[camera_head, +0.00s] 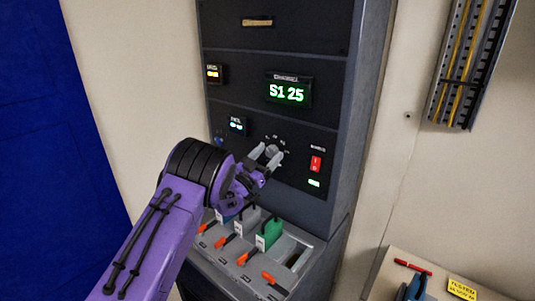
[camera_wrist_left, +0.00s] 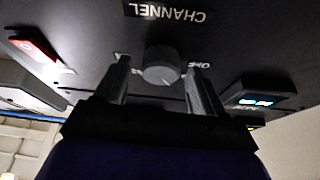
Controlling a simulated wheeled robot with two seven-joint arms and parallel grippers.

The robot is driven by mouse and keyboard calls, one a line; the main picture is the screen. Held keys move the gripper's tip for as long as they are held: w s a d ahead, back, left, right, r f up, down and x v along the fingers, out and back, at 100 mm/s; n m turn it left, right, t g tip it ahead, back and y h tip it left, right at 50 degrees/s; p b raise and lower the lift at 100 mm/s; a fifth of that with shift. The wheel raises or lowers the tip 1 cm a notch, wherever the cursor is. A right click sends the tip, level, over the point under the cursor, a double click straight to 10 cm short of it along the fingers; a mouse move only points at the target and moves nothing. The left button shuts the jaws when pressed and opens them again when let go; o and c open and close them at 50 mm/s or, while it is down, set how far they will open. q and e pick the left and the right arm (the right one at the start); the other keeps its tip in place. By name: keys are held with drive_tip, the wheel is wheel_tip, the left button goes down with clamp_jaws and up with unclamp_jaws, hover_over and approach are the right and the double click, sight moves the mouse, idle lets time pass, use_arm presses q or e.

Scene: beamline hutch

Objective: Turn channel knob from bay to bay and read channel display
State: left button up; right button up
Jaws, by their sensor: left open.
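The channel knob (camera_wrist_left: 163,66) is a round grey dial on the dark panel. In the left wrist view it sits between the fingertips of my left gripper (camera_wrist_left: 160,80), which is open with a gap on both sides. The word CHANNEL shows upside down beside it. In the head view my left gripper (camera_head: 265,157) reaches the panel at the knob (camera_head: 272,150), partly covering it. The channel display (camera_head: 288,92) above reads "S1 25" in green. My right gripper is not in view.
A red switch (camera_head: 316,164) with a green light below is right of the knob. A small blue display (camera_head: 237,125) is left. Below, a sloped shelf (camera_head: 300,268) holds several orange-handled levers and a green block (camera_head: 269,233). A side table (camera_head: 388,284) stands at lower right.

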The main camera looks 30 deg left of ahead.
use_arm(q)
drive_tip(key=shift+c, duration=0.4)
drive_tip(key=c, duration=1)
drive_tip(key=shift+f+m+b, duration=0.2)
drive_tip(key=shift+m+b, duration=0.1)
drive_tip(key=shift+b, duration=0.25)
drive_tip(key=m+h+b, duration=0.2)
drive_tip(key=m+b, duration=0.2)
drive_tip(key=m+g+h+b, duration=0.1)
drive_tip(key=m+b, duration=0.2)
drive_tip(key=b, duration=0.2)
drive_tip(key=shift+f+m+g+h, duration=0.1)
drive_tip(key=shift+m+g+h, duration=0.2)
drive_tip(key=shift+m+h, duration=0.1)
drive_tip(key=shift+m+h+b, duration=0.4)
drive_tip(key=shift+m+b, duration=0.6)
drive_tip(key=shift+b, duration=0.15)
drive_tip(key=shift+r+m+g+b, duration=0.3)
drive_tip(key=shift+m+g+b, duration=0.05)
drive_tip(key=shift+m+g, duration=0.05)
drive_tip(key=shift+a, duration=0.1)
drive_tip(key=o, duration=1.1)
